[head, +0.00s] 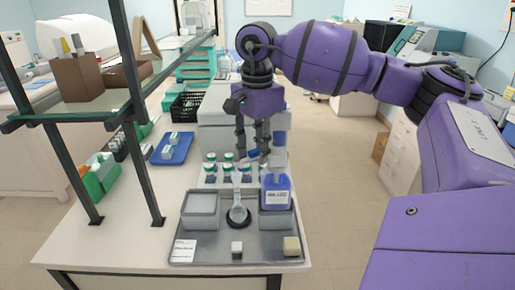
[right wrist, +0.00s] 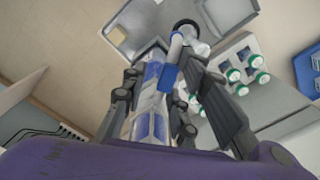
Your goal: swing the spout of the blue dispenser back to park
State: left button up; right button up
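The blue dispenser (head: 276,190), a bottle of blue liquid with a white label, stands upright at the right of a grey metal tray (head: 210,248). A blue piece (head: 253,154), seemingly part of its spout, shows by the gripper fingers. My right gripper (head: 252,152) points down just above and behind the dispenser, its fingers apart. In the right wrist view the dispenser (right wrist: 150,115) lies in line between the open fingers, with the blue spout part (right wrist: 170,77) near one finger. Contact cannot be told. My left gripper is out of view.
A round black-rimmed holder (head: 238,217) with a pale upright piece sits mid-tray, beside a white-topped square dish (head: 201,205). Several green-capped jars (head: 228,168) stand behind the tray. A shelf frame (head: 140,125) rises at the left. The bench front left is clear.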

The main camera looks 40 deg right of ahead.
notch_tip(320, 180, up, 12)
dwell(0.5)
